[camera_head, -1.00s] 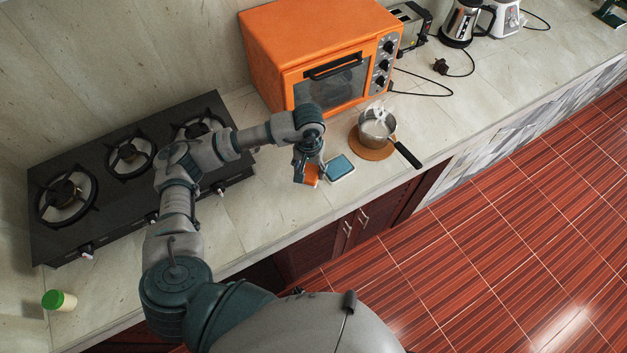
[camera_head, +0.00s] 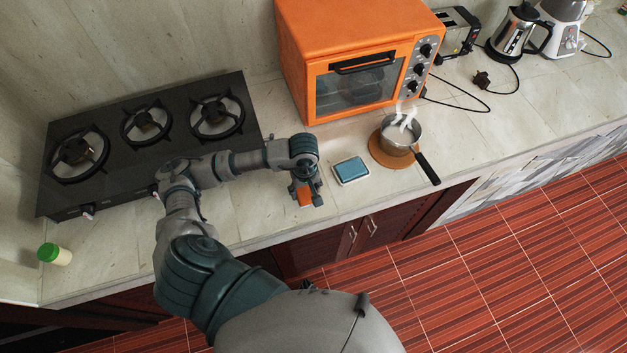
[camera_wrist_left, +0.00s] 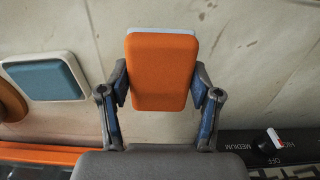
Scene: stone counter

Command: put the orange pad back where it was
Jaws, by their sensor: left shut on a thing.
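The orange pad (camera_wrist_left: 160,72) has a pale underside edge and sits between the two fingers of my left gripper (camera_wrist_left: 160,90) in the wrist view. My left gripper (camera_head: 306,194) is shut on the orange pad (camera_head: 304,197), which shows only in part in the head view, near the counter's front edge. I cannot tell how high the pad is above the counter. A blue pad with a white rim (camera_head: 351,170) lies flat on the counter to the right of the gripper; it also shows in the wrist view (camera_wrist_left: 45,78). My right gripper is not in view.
A steaming pan (camera_head: 397,136) stands on a round brown board (camera_head: 378,153), its handle toward the front edge. The orange oven (camera_head: 350,30) is behind, the black stove (camera_head: 110,175) to the left. A green-lidded jar (camera_head: 60,256) stands far left.

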